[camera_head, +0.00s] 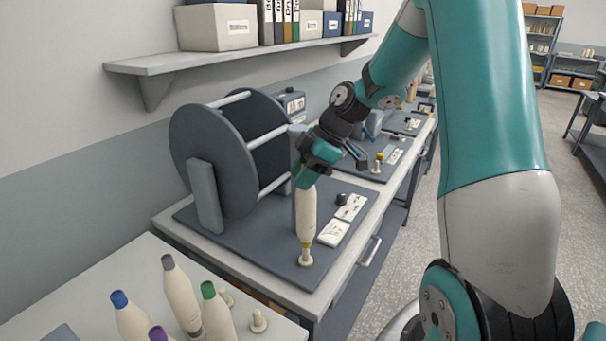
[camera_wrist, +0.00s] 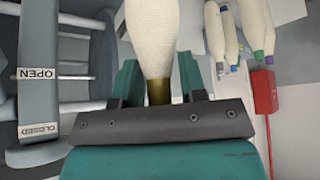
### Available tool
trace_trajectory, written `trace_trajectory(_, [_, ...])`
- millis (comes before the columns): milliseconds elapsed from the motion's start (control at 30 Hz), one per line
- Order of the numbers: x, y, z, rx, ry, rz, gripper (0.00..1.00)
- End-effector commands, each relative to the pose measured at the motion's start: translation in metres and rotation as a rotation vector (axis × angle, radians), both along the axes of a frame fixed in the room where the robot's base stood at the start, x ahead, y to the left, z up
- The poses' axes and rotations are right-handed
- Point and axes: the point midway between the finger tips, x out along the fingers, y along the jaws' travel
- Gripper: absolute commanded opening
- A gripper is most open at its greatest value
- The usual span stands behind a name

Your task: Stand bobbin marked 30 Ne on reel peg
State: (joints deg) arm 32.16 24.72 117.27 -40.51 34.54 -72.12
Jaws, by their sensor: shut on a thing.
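My gripper (camera_head: 306,178) is shut on the upper end of a cream bobbin (camera_head: 306,215), which hangs nearly upright below it. In the wrist view the same bobbin (camera_wrist: 152,35) shows a gold-brown end (camera_wrist: 157,90) between the fingers. Its lower end has a yellowish band. It stands in line with a small pale peg (camera_head: 305,260) on the grey board (camera_head: 262,262), just above or on it; I cannot tell whether they touch. No 30 Ne marking is readable.
A large dark reel (camera_head: 215,160) stands left of the bobbin. White labels (camera_head: 333,233) and a black knob (camera_head: 341,199) lie to its right. Several bobbins with coloured tips, one green (camera_head: 218,310), stand on the near table. A shelf (camera_head: 240,55) runs along the wall.

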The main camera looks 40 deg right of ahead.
Motion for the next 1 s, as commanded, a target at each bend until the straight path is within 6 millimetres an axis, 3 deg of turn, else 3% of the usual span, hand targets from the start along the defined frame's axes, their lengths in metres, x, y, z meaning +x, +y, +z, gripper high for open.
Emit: trace_trajectory(1000, [0.000,0.000,-0.030,0.000,0.000,0.000,0.00])
